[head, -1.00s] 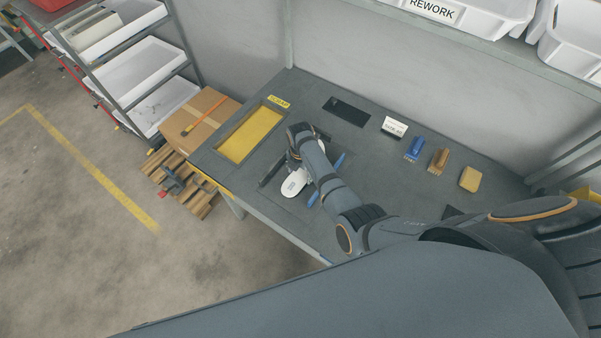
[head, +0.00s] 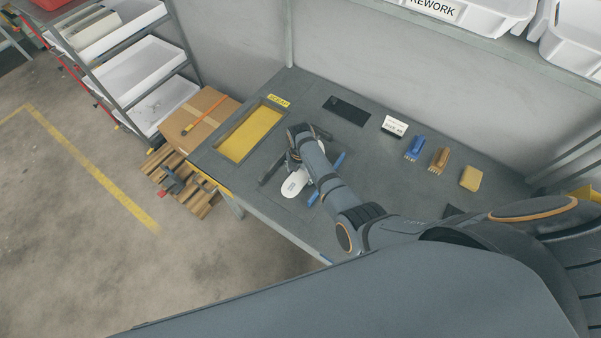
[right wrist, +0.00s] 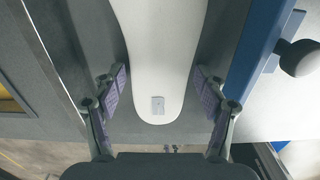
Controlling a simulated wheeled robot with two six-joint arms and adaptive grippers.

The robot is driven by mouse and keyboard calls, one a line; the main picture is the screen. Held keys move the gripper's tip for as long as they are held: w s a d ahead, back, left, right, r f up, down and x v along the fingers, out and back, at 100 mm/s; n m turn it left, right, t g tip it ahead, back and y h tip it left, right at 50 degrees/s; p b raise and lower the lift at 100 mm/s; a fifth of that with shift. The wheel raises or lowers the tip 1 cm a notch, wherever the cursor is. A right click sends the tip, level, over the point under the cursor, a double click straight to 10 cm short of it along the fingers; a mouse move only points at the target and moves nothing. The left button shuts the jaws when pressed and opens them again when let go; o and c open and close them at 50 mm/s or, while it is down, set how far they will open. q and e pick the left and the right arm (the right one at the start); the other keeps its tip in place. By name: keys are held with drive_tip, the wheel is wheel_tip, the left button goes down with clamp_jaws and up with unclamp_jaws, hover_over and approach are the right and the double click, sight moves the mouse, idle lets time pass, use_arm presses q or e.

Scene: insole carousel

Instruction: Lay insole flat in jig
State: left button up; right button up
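The white insole (head: 293,186) lies on the workbench between a dark bar (head: 270,171) at its left and a blue bar (head: 340,160) at its right, which look like the jig's sides. In the right wrist view the rounded end of the insole (right wrist: 160,60) carries a small grey label. My right gripper (right wrist: 162,85) is over that end, its two fingers spread apart on either side. I see no clear grip on the edges. The blue bar (right wrist: 257,55) has a dark round knob beside it. In the head view my right wrist (head: 302,140) hides part of the insole and jig. My left gripper is not seen.
A yellow-bottomed scrap recess (head: 250,134) is left of the jig. A dark pad (head: 347,111), a small sign (head: 394,126), a blue brush (head: 415,147), a tan brush (head: 439,158) and a yellow block (head: 470,178) stand along the back. A cardboard box (head: 200,115) is beyond the left edge.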

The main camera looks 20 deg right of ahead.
drive_tip(key=shift+o, duration=1.1)
wheel_tip(320, 180, up, 12)
